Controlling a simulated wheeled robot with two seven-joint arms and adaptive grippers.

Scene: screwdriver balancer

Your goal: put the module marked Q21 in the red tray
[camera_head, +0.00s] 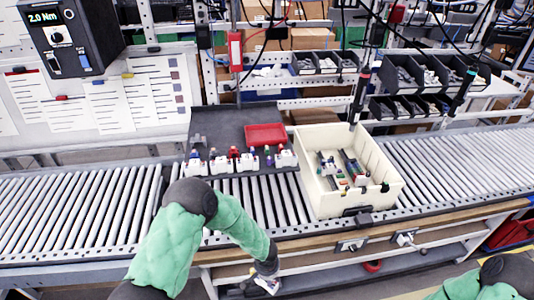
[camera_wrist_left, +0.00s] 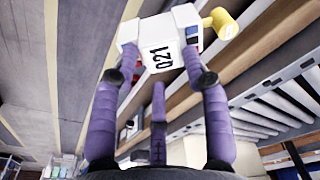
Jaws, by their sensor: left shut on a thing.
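The module marked Q21 (camera_wrist_left: 160,55) is a white block with black lettering and a yellow knob on one end. In the left wrist view it sits between the purple fingers of my left gripper (camera_wrist_left: 160,76), which is shut on it. In the head view my left gripper (camera_head: 267,270) hangs low in front of the conveyor's near edge, with a small white part of the module (camera_head: 270,285) showing below it. The red tray (camera_head: 265,135) lies on the dark mat (camera_head: 215,122) behind, well apart from the gripper. My right gripper is out of view.
Several white modules (camera_head: 222,165) stand in a row along the mat's front edge. A cream crate (camera_head: 340,202) holding parts stands on the roller conveyor (camera_head: 75,215), right of the mat. A wooden rail (camera_head: 300,232) runs along the conveyor's front. A torque display (camera_head: 62,35) is at upper left.

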